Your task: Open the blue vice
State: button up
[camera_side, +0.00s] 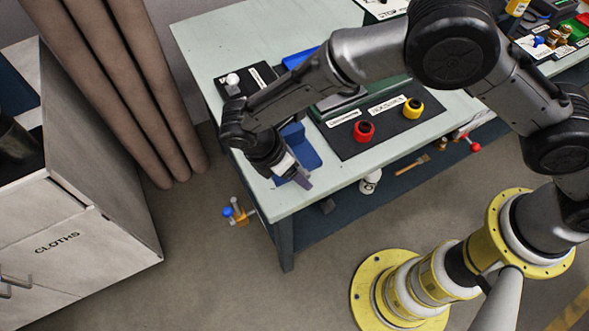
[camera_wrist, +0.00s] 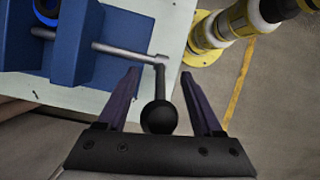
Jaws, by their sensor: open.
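The blue vice (camera_wrist: 75,50) fills the upper left of the wrist view. In the side view the blue vice (camera_side: 307,150) sits at the table's near left corner, partly behind my gripper. My gripper (camera_wrist: 160,74) is open, with one dark finger on each side of the lever and knob. Gaps show between the fingers and the lever. In the side view my gripper (camera_side: 297,177) is at the corner of the table; the knob is not discernible there.
The pale green table (camera_side: 222,62) carries a black mat with a red round part (camera_side: 364,131) and a yellow one (camera_side: 413,108). A cabinet marked CLOTHS (camera_side: 75,240) stands left, with open floor between.

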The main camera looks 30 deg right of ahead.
grip_shut()
dwell(1.3)
